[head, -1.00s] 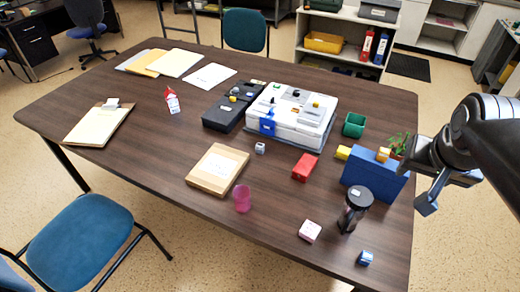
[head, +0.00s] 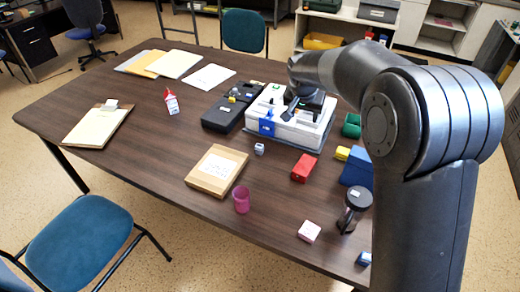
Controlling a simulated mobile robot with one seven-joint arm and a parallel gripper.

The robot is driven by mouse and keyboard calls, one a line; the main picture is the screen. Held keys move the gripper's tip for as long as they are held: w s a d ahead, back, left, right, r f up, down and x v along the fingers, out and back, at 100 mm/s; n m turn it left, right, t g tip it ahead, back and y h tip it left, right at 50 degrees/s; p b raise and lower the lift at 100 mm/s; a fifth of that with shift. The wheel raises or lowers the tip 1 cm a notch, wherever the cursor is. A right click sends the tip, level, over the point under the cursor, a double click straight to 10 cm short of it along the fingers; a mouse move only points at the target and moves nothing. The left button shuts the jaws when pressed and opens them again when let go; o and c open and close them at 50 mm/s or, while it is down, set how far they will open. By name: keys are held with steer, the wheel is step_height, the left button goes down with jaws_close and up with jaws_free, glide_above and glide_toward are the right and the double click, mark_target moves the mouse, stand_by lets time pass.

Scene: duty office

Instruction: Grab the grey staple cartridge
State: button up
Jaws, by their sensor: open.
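My gripper (head: 301,108) is over the white box-like unit (head: 285,131) in the middle of the table, with its fingers pointing down and open. My gripper and forearm cover much of the unit's top, where small items lie. I cannot pick out the grey staple cartridge with certainty. A pale grey flat piece showed on the unit's top earlier, and that area is now partly hidden by my gripper. I cannot tell whether the fingers touch anything.
A black tray (head: 222,116) is left of the unit, with a blue piece (head: 267,126) on the unit's front. A red box (head: 305,167), a brown box (head: 217,169) and a pink cup (head: 241,199) stand in front. My arm hides the table's right side.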

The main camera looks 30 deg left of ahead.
glide_toward(259, 146)
steer(key=x, duration=0.5)
steer(key=shift+a+f, duration=0.25)
steer(key=shift+d+x, duration=0.15)
steer(key=shift+x, duration=1.15)
steer(key=shift+d+x, duration=0.1)
steer(key=shift+x, duration=1.2)
steer(key=shift+r, duration=0.1)
steer(key=shift+c, duration=0.3)
steer(key=c, duration=1)
